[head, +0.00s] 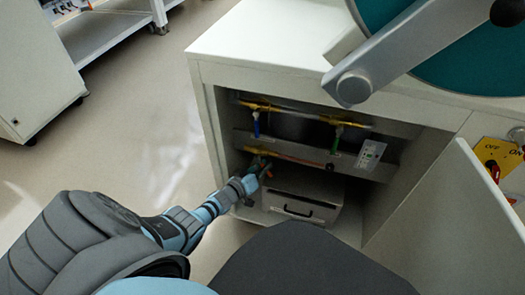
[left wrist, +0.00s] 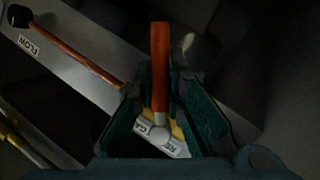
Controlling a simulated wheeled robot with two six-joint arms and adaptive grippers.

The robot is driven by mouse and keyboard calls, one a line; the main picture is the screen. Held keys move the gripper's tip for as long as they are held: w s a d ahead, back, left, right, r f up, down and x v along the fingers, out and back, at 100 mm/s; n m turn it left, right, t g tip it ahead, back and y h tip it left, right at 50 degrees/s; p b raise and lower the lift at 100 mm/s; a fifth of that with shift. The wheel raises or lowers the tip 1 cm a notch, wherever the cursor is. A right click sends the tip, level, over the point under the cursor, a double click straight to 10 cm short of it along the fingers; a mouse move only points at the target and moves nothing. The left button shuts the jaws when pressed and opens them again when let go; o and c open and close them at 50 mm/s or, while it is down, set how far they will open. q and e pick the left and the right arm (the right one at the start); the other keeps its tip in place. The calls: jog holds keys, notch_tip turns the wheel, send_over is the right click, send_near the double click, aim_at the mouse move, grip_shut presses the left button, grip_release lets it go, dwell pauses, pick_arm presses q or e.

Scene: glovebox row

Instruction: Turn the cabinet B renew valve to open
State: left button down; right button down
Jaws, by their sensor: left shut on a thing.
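An orange valve lever (left wrist: 160,62) stands between the fingers of my left gripper (left wrist: 159,88) in the left wrist view. The gripper is shut on this lever near its pivot. In the head view my left gripper (head: 262,170) reaches into the open cabinet (head: 207,130), at the left end of the copper pipe (head: 295,157). The lever is mostly hidden there by the gripper. My right gripper is out of view.
A grey box (head: 300,207) with a black handle is below. The open cabinet door (head: 440,215) bounds the right side. A yellow OFF/ON panel (head: 494,157) is farther right.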

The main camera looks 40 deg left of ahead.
pick_arm(q)
jog(key=shift+d+n, duration=0.1)
jog(key=shift+n, duration=0.2)
jog(key=c, duration=1.6)
grip_release()
jog(key=shift+c, duration=0.2)
jog(key=shift+s, duration=0.1)
jog(key=v, duration=1.2)
jog(key=shift+c, duration=0.6)
